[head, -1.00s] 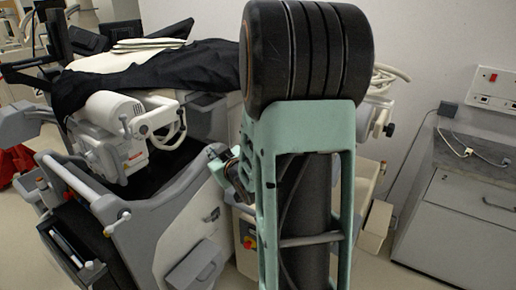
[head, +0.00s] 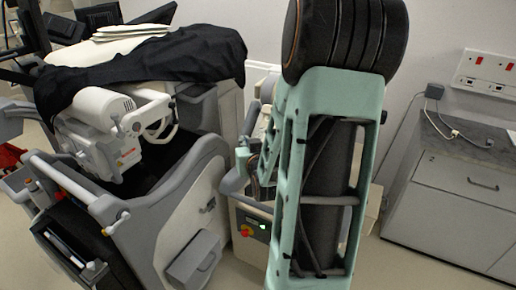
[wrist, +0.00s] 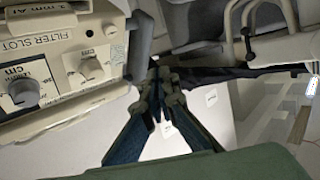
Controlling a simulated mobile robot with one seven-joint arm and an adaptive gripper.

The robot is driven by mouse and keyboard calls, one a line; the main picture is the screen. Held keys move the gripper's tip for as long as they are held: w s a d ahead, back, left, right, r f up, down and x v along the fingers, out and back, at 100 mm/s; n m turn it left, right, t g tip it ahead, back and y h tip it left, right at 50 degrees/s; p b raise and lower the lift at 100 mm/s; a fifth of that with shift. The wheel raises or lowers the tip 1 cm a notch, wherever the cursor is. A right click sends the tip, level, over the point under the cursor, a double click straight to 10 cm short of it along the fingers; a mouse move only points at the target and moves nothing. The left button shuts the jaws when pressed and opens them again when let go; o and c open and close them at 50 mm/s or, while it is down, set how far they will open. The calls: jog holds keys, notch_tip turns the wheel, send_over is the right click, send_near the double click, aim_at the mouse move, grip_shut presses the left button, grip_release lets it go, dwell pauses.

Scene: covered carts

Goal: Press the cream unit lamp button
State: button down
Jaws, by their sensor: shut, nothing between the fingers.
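In the wrist view a cream unit (wrist: 62,62) fills the upper left, with dials, a "FILTER SLOT" label and a small round light-coloured knob or button (wrist: 110,31) near its right edge. I cannot tell whether that is the lamp button. My gripper (wrist: 158,68) is shut and empty, to the right of the unit's panel and apart from it in the picture. In the head view my teal arm covers much of the area to the right of the front cart, and my fingertips cannot be made out there.
A grey and white cart (head: 165,215) with a black cover (head: 150,65) and a white tube head (head: 110,125) stands at left. Another machine with a green light and a red-yellow knob (head: 246,231) is partly behind my arm. A grey cabinet (head: 455,205) stands at right.

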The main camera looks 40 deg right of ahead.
jog(key=w+d+f+b, duration=0.2)
jog(key=d+f+b, duration=0.2)
jog(key=d+f, duration=0.2)
jog(key=shift+w, duration=0.25)
dwell(0.3)
jog(key=shift+f, duration=0.1)
dwell(1.2)
jog(key=shift+w+d+f+b, duration=0.1)
jog(key=shift+d+f+b, duration=0.15)
jog(key=shift+b, duration=0.25)
jog(key=shift+w+d+f+b, duration=0.15)
jog(key=shift+d+f+b, duration=0.15)
jog(key=shift+b, duration=0.1)
dwell(0.4)
jog(key=shift+a+r, duration=0.1)
jog(key=shift+r, duration=0.05)
jog(key=shift+s+a+r, duration=0.3)
jog(key=shift+a+r, duration=0.15)
jog(key=shift+r, duration=0.05)
dwell(0.3)
